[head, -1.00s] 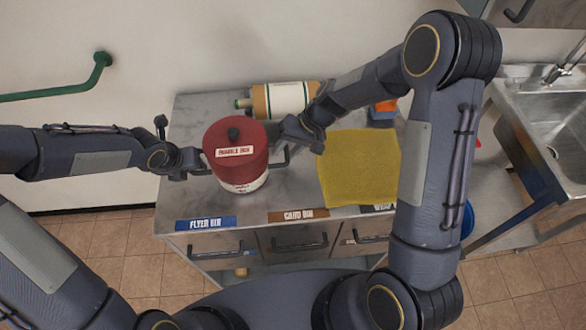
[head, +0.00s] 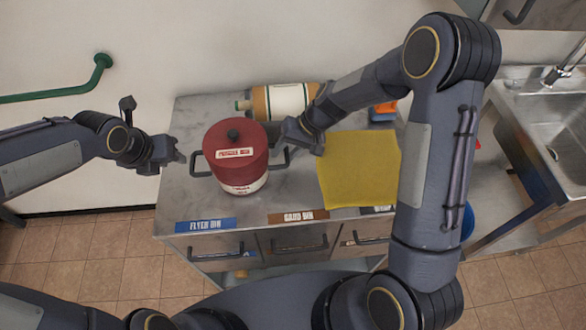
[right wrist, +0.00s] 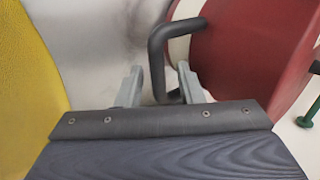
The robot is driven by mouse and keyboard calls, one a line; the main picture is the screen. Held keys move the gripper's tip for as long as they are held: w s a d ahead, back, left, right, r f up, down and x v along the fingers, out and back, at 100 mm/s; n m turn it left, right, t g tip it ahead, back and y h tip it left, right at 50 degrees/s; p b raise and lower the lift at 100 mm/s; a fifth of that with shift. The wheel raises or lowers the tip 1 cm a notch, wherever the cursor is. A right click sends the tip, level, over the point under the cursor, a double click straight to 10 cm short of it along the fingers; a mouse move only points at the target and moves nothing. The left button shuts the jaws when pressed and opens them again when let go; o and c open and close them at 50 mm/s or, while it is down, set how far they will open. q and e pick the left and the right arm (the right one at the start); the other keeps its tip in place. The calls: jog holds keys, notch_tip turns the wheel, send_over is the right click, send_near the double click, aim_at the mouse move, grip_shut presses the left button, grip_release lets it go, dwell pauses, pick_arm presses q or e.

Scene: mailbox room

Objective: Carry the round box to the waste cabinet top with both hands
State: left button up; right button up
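The red round box (head: 236,163) with a dark knob and a white lower band stands upright on the grey waste cabinet top (head: 287,187). It has a dark handle on each side. My left gripper (head: 176,153) is left of the box, apart from the left handle (head: 200,163), and looks open and empty. My right gripper (head: 285,137) is at the right handle. In the right wrist view, that handle (right wrist: 157,60) lies between the two spread fingers (right wrist: 160,87), with gaps on both sides. The box's red side (right wrist: 250,50) fills the right of that view.
A bottle with a white label (head: 285,99) lies behind the box. A yellow cloth (head: 358,170) lies to its right, with an orange and blue item (head: 383,109) beyond. A steel sink (head: 552,120) is at far right, a green rail (head: 60,92) on the left wall.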

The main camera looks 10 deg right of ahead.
jog(key=shift+d+r, duration=0.25)
jog(key=shift+r, duration=0.2)
jog(key=v, duration=1.1)
